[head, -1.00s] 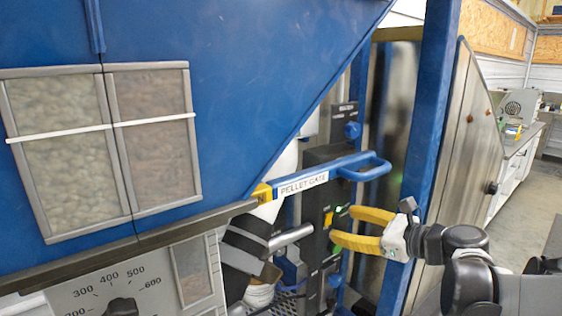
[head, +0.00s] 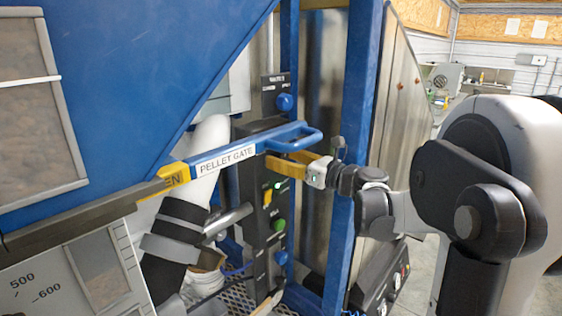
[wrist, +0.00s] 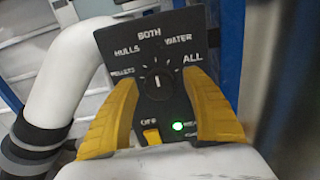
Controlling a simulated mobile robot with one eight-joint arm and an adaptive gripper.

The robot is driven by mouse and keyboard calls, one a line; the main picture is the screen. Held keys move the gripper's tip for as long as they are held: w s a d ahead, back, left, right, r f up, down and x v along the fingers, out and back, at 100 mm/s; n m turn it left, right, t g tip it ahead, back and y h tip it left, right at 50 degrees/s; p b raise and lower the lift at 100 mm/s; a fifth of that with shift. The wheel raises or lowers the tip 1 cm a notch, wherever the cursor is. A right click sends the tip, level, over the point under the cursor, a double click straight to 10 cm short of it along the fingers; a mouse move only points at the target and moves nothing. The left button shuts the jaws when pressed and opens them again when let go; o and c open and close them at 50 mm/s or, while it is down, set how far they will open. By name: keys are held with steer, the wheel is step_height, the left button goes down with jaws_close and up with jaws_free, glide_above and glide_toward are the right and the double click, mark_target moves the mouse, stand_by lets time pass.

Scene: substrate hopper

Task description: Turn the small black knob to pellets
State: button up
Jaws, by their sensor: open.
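The small black knob (wrist: 158,84) sits on a black panel (wrist: 150,55) in the wrist view. Its white mark points up, roughly toward BOTH. The labels PELLETS, HULLS, BOTH, WATER and ALL arc around it, with PELLETS at the left. My gripper (wrist: 160,76) is open, its yellow fingers on either side of the knob with space between. I cannot tell how far the fingertips are from the panel. In the head view my gripper (head: 285,165) is at the black column (head: 250,190), partly behind the pellet gate handle. The knob is hidden there.
The blue PELLET GATE handle (head: 240,152) crosses close in front of my fingers. A blue upright post (head: 345,150) stands beside my wrist. Below the knob are a yellow switch (wrist: 152,134) and a lit green light (wrist: 178,126). A white pipe (wrist: 60,85) runs at the left.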

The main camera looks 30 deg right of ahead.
steer(key=shift+w, duration=0.1)
steer(key=c, duration=1.2)
steer(key=shift+r+n, duration=0.1)
steer(key=shift+n, duration=0.2)
steer(key=n+p, duration=0.1)
steer(key=n, duration=0.1)
steer(key=shift+n, duration=0.3)
steer(key=n+p, duration=0.1)
steer(key=n, duration=0.3)
steer(key=shift+n, duration=0.3)
steer(key=n+p, duration=0.1)
steer(key=n, duration=0.3)
steer(key=shift+n+p, duration=0.4)
steer(key=shift+n, duration=1.6)
